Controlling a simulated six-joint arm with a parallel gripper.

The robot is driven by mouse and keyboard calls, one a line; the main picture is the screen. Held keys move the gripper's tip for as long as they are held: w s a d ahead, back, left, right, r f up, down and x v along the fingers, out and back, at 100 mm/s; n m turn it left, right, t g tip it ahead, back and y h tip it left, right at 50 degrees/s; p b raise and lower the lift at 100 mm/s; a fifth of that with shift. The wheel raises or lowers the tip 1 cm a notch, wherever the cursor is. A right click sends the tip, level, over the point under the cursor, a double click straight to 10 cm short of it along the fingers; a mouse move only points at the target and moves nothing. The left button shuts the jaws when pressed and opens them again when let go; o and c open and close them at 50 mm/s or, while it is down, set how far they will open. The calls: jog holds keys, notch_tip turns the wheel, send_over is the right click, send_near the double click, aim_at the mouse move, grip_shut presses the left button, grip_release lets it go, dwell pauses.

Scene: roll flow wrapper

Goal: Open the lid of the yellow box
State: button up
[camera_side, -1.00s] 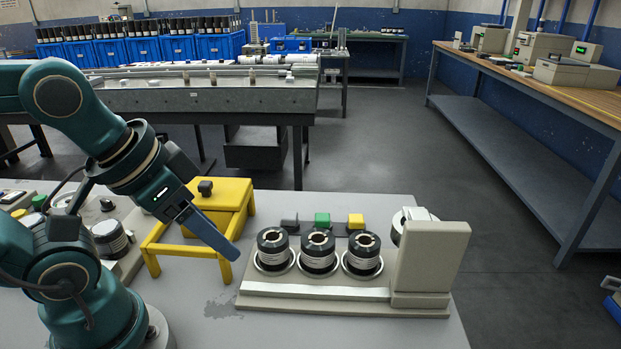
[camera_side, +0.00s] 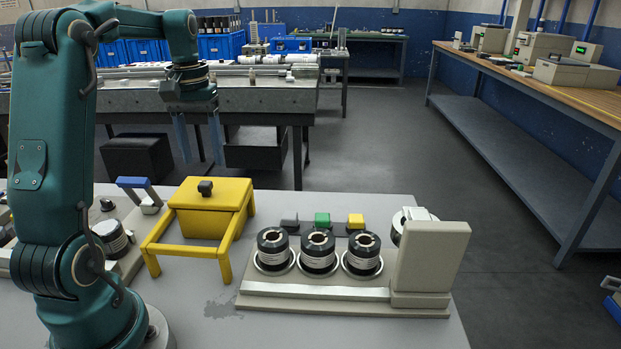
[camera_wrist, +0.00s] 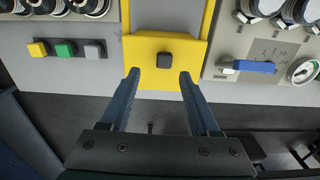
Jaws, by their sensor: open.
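The yellow box (camera_side: 209,222) stands on the grey table, and its flat yellow lid (camera_side: 222,194) lies closed on top. A small dark knob (camera_side: 205,187) sits on the lid. My gripper (camera_side: 199,162) is above and behind the box in the side view, pointing down, its two blue fingers spread and empty. In the wrist view the lid (camera_wrist: 150,48) and the knob (camera_wrist: 164,61) lie beyond the open fingertips (camera_wrist: 159,73), with the knob between their lines. Nothing is touched, as far as I can see.
A yellow frame (camera_side: 185,251) extends from the box's front. To the right is a beige fixture (camera_side: 345,293) with three black-and-white rolls and grey, green and yellow buttons. A blue-handled lever (camera_side: 138,188) stands left of the box. Space above the lid looks clear.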

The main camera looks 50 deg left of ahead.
aim_at(204, 183)
jog(key=shift+s+a+f, duration=0.25)
jog(key=shift+a+f, duration=0.05)
jog(key=shift+f, duration=2.5)
grip_shut()
jog(key=shift+r, duration=0.1)
